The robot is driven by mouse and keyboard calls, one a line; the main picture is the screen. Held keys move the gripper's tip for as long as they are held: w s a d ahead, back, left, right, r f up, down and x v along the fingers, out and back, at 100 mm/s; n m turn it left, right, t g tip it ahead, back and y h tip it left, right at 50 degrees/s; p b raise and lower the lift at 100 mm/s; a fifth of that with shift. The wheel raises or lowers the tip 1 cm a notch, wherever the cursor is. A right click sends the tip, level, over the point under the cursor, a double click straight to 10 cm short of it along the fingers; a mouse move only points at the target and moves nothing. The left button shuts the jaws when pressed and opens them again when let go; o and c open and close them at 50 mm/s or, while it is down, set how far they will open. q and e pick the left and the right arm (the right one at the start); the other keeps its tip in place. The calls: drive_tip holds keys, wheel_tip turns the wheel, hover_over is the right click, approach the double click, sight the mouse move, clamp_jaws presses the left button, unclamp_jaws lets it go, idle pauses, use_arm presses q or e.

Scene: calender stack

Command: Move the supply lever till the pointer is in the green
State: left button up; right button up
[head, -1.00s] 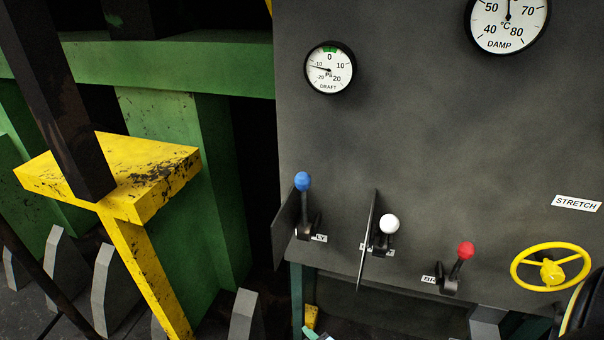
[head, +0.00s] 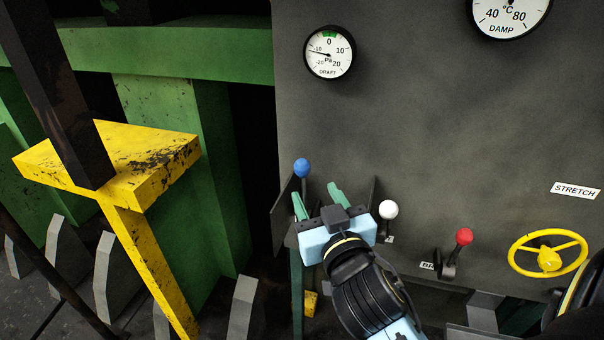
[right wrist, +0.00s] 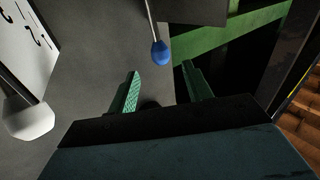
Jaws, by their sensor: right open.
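The supply lever has a blue knob (head: 302,168) and stands at the left of the grey panel; its label is now covered by my gripper. The draft gauge (head: 329,53) has a green band at the top near 0, and its pointer is left of it, near -10. My right gripper (head: 318,197) is open and empty, with its green fingers just below the blue knob. In the right wrist view the blue knob (right wrist: 159,53) lies just beyond and between the open fingertips (right wrist: 160,70), not visibly touched. My left gripper is not in view.
A white-knobbed lever (head: 388,209) stands close to the right of my gripper, with a red-knobbed lever (head: 464,236) and a yellow handwheel (head: 549,259) further right. Thin upright plates (head: 281,215) flank the blue lever. A yellow post (head: 150,265) is at left.

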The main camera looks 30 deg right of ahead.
sight(303, 174)
drive_tip(key=p+x, duration=0.1)
drive_tip(key=x, duration=0.8)
drive_tip(key=shift+w+d, duration=0.1)
drive_tip(key=shift+w, duration=0.15)
clamp_jaws()
